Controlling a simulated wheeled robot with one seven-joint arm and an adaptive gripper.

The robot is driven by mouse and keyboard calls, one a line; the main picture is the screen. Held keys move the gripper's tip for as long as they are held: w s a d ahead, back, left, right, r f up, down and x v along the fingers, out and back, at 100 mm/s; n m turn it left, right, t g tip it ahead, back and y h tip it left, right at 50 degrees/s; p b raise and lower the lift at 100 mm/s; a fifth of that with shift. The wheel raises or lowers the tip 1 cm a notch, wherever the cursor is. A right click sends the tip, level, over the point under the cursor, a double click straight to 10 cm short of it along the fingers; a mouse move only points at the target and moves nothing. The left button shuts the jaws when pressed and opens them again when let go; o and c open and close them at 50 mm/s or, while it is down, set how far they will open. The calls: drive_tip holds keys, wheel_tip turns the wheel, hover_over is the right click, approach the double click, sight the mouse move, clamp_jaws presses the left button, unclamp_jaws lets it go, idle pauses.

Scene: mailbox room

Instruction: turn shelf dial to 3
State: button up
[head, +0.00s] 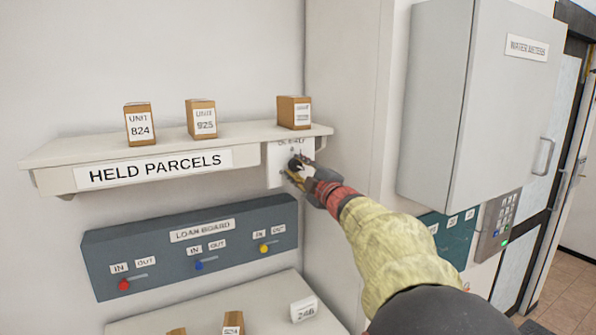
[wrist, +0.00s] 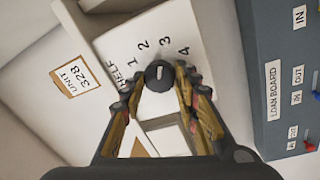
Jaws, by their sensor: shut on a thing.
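The shelf dial (wrist: 159,76) is a round black knob with a pale line, on a white plate (wrist: 117,47) marked "SHELF" and 1, 2, 3, 4. In the wrist view the line points up the picture, near the 2 and 3; I cannot tell exactly which it meets. My gripper (wrist: 158,83) has a finger on each side of the knob and is shut on it. In the head view my gripper (head: 298,172) is at the plate (head: 276,165) under the shelf's right end, covering most of the dial.
The held parcels shelf (head: 70,152) bears several boxes, one (head: 294,112) just above the plate. The loan board (head: 190,247) with coloured knobs is below. A lower ledge (head: 265,312) holds more parcels. The water meters cabinet (head: 480,110) stands out on the right, near my arm.

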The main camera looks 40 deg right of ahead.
drive_tip(key=o, duration=1.2)
drive_tip(key=shift+c, duration=0.2)
drive_tip(key=shift+s, duration=0.1)
drive_tip(key=v, duration=1.1)
drive_tip(key=shift+s+a, duration=0.15)
drive_tip(key=shift+s, duration=0.2)
